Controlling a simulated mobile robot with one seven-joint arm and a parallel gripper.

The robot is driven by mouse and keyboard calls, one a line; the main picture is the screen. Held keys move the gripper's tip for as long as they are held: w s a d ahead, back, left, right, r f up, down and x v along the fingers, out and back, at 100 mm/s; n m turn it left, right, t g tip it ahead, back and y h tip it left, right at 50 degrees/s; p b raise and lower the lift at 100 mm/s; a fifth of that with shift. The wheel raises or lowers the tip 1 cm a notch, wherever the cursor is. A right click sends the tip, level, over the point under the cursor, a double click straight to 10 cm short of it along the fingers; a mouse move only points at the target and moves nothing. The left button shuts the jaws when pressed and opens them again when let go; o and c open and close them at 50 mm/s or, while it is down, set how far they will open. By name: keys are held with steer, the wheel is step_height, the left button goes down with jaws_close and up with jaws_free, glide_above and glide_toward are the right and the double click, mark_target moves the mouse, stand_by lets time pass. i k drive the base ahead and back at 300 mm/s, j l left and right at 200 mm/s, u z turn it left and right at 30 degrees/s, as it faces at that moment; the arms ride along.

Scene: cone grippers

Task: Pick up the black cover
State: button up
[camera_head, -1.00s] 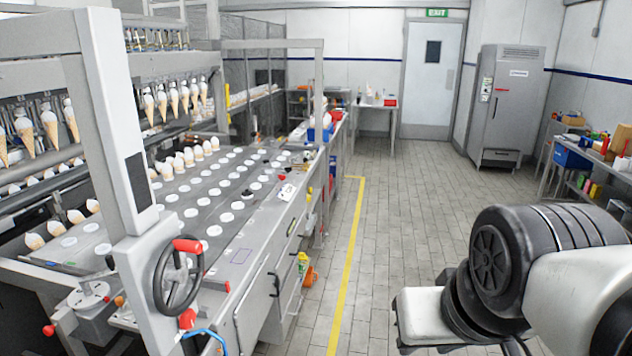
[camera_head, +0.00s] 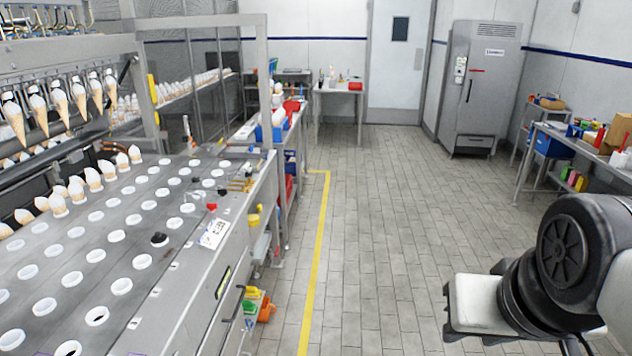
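A small black round piece (camera_head: 159,239), which may be the black cover, sits on the grey perforated machine bed among rows of white-rimmed holes. It is small in this view, so I cannot be sure what it is. My arm (camera_head: 570,255) shows at the lower right, well apart from the machine. No fingertips of my gripper can be made out, so its state does not show.
The machine bed (camera_head: 108,216) fills the left, with white-topped cones (camera_head: 92,178) along its far side. Tiled floor (camera_head: 385,225) is free in the middle. A cluttered table (camera_head: 575,135) stands right.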

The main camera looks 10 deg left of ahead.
mark_target(159, 237)
steer(key=i+u, duration=0.1)
steer(key=i, duration=0.7)
steer(key=i+l+u, duration=0.15)
steer(key=i, duration=0.6)
steer(key=i+u, duration=0.2)
steer(key=u, duration=0.2)
steer(key=i+u, duration=0.2)
steer(key=u, duration=0.2)
steer(key=i+u, duration=0.2)
steer(key=u, duration=0.15)
steer(key=i+l+u, duration=0.15)
steer(key=u, duration=0.25)
steer(key=i+u, duration=0.2)
steer(key=u, duration=0.25)
steer(key=i+u, duration=0.2)
steer(key=u, duration=0.25)
steer(key=i+l+u, duration=0.2)
steer(key=u, duration=0.2)
